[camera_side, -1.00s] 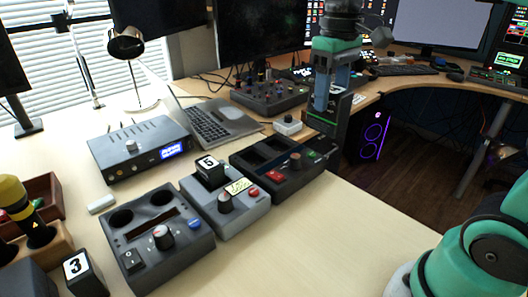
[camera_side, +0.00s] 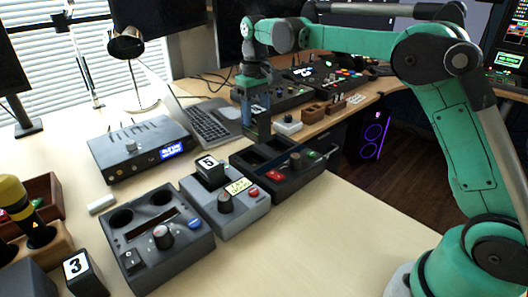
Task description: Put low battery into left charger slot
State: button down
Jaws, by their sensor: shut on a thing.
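My gripper (camera_side: 256,108) points down, shut on a dark block, which I take to be the low battery (camera_side: 259,128). The block hangs upright behind and above the black charger (camera_side: 290,180). The charger has dark slots in its top, a knob, and red and green marks. Its left slot (camera_side: 250,159) shows as a dark recess and looks empty. The block's underside and any charge mark on it cannot be made out.
A grey device (camera_side: 240,216) with a block marked 5 (camera_side: 210,168) stands left of the charger. A dark device (camera_side: 170,262) with round holes stands nearer. A laptop (camera_side: 212,125) and a small white button box (camera_side: 288,126) are behind.

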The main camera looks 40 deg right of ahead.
aim_at(253, 139)
jog(key=shift+w+f, duration=0.3)
jog(key=shift+f, duration=0.2)
jog(key=shift+w+f, duration=0.3)
jog(key=shift+f, duration=2.9)
jog(key=shift+f, duration=0.55)
jog(key=c, duration=0.6)
grip_release()
jog(key=shift+f, duration=0.1)
jog(key=shift+o, duration=0.2)
jog(key=shift+r, duration=5.55)
